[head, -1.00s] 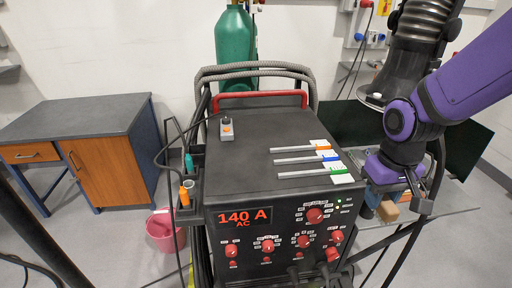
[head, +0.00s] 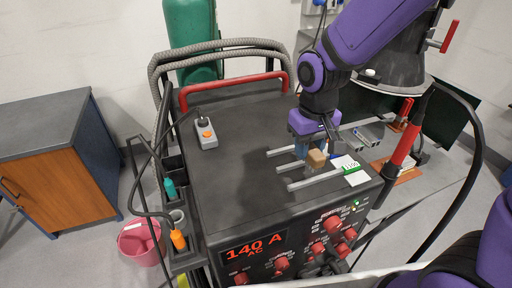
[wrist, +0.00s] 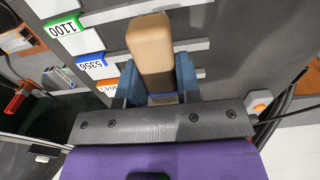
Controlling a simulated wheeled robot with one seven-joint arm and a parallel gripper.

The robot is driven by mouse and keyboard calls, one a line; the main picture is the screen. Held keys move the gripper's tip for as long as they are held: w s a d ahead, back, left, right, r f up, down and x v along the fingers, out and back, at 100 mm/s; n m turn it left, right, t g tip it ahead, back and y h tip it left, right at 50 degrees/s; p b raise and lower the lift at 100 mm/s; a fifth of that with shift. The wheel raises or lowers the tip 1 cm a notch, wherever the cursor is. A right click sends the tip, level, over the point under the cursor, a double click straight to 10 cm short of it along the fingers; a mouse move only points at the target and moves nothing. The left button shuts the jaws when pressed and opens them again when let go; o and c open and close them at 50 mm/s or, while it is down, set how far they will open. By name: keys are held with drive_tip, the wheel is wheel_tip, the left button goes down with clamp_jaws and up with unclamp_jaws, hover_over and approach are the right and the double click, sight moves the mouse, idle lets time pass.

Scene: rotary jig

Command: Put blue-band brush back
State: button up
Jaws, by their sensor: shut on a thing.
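A tan wooden brush (wrist: 151,52) is between the two blue fingers of my gripper (wrist: 160,82) in the wrist view. In the head view the brush (head: 316,158) shows as a tan block under my gripper (head: 311,150), over the right part of the black welding machine's top (head: 235,170). My gripper is shut on the brush. The bristles are not clear, and I cannot tell whether the brush touches the top.
Pale strips (head: 310,180) with number tags, one green (head: 353,171), lie under and beside my gripper. A grey remote (head: 206,134) lies further left on the top. A red handle (head: 232,84) crosses the back. A torch with a red grip (head: 404,143) hangs at right.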

hover_over(260, 159)
drive_tip(key=shift+f, duration=2.35)
drive_tip(key=shift+f, duration=0.15)
drive_tip(key=o, duration=1)
drive_tip(key=shift+o, duration=0.2)
wheel_tip(260, 159, up, 12)
drive_tip(key=s+d+r+m+t, duration=0.1)
drive_tip(key=s+d+r, duration=0.2)
drive_tip(key=d+r, duration=0.3)
drive_tip(key=s+d+r+m+t, duration=0.15)
drive_tip(key=s+d+r, duration=0.25)
drive_tip(key=d, duration=0.5)
drive_tip(key=s+d+r+t, duration=0.2)
drive_tip(key=s+d, duration=0.7)
drive_tip(key=s, duration=0.3)
drive_tip(key=shift+d+r+m+t, duration=0.25)
drive_tip(key=shift+d+m+t, duration=0.05)
drive_tip(key=shift+m+t, duration=0.05)
